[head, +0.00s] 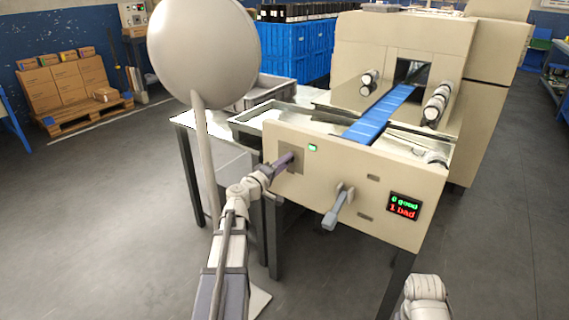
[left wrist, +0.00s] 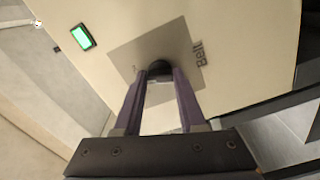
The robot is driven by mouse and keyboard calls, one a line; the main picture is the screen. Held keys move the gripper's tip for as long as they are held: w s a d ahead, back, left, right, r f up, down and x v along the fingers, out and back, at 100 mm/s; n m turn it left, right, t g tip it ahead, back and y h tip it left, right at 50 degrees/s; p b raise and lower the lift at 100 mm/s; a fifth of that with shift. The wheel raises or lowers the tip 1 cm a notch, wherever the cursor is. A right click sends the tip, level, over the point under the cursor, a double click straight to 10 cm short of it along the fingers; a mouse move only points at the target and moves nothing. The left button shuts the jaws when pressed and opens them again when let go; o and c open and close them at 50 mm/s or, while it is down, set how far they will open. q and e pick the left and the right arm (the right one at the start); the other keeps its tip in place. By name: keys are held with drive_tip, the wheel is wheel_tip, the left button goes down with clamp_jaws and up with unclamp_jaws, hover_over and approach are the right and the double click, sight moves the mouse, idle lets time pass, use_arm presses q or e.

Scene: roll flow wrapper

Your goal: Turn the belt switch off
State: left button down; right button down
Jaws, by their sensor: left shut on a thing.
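The belt switch is a dark knob (left wrist: 159,68) on a grey square plate (left wrist: 128,56) marked "Belt" in the left wrist view. My left gripper (left wrist: 160,82) has its two purple fingers on either side of the knob, shut on it. In the head view my left gripper (head: 286,163) reaches the left part of the cream front panel (head: 330,179) and covers the knob. A small green lamp (head: 312,147) beside the plate is lit; it also shows in the left wrist view (left wrist: 83,37). My right gripper is out of view; only part of that arm shows.
A grey lever (head: 338,207) sticks out of the panel, right of my left gripper. A display (head: 404,206) reads 0 good, 1 bad. A blue belt (head: 383,115) runs into the machine behind. A large round disc on a pole (head: 204,50) stands close on the left.

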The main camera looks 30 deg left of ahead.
use_arm(q)
drive_tip(key=shift+n, duration=4.9)
drive_tip(key=shift+c, duration=2.4)
unclamp_jaws()
drive_tip(key=s, duration=0.7)
drive_tip(key=shift+s+a, duration=0.35)
drive_tip(key=shift+s, duration=0.05)
